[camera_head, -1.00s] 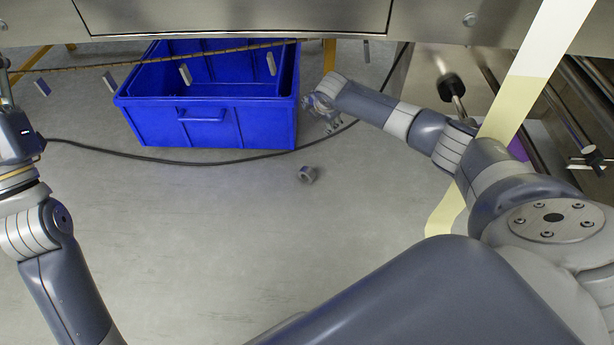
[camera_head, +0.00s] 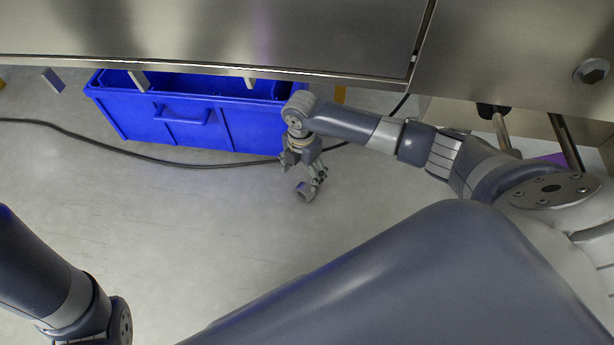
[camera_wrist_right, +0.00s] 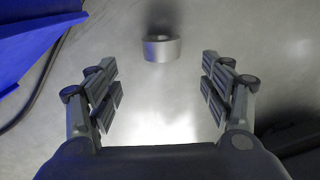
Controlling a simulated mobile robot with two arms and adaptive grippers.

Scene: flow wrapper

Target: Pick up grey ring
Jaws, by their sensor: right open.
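The grey ring (camera_head: 306,190) lies on the floor in front of the blue crate. In the right wrist view the ring (camera_wrist_right: 162,50) is at the top centre, ahead of the fingertips and between their lines. My right gripper (camera_head: 303,176) points down at the ring in the head view and partly overlaps it. In the right wrist view my right gripper (camera_wrist_right: 160,92) is open, its fingers wide apart with nothing between them. Contact with the ring does not show. In the head view only part of my left arm shows at the lower left, without its gripper.
A blue crate (camera_head: 182,132) stands behind the ring, under a steel machine (camera_head: 200,40). A black cable (camera_head: 100,146) runs along the floor in front of the crate. The floor (camera_head: 190,230) left of the ring is clear.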

